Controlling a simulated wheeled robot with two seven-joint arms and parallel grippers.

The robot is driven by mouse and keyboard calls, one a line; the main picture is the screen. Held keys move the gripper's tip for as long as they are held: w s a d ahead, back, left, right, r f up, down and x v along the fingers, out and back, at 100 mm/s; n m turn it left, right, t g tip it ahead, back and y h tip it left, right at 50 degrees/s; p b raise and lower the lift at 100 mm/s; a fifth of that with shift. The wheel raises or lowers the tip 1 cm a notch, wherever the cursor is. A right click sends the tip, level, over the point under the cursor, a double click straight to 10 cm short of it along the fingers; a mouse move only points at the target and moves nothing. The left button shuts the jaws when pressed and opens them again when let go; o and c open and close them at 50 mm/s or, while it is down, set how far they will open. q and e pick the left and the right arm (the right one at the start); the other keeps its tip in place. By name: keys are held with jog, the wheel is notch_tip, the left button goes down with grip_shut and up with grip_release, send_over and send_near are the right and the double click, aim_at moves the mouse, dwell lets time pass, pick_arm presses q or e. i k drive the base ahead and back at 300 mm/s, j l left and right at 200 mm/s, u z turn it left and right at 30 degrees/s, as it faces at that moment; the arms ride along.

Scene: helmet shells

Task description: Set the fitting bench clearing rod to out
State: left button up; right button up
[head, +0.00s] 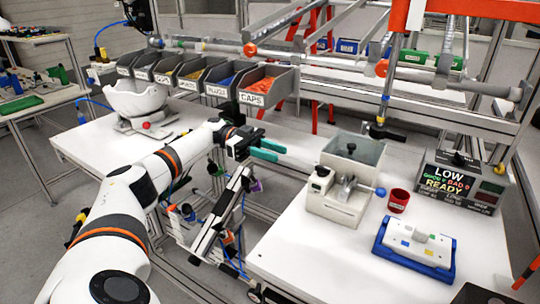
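A pale grey fitting-bench box (339,210) stands on the right-hand white table. A short metal rod with a blue ball end (380,191) sticks out to the right from a metal bracket on its front part. I take this for the clearing rod; no label on it is readable. My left gripper (275,152) has teal fingers, parted and empty. It is in the air left of the box, clear of it and of the rod, pointing right. My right gripper is not in view.
A red cup (398,201) stands right of the rod. A blue-edged tray (414,248) and a status display (462,182) are farther right. Labelled bins (266,86) hang behind my gripper. A white helmet shell (136,100) sits on the left table. A gap separates the tables.

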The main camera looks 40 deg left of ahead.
aim_at(380, 191)
jog(key=k, duration=1)
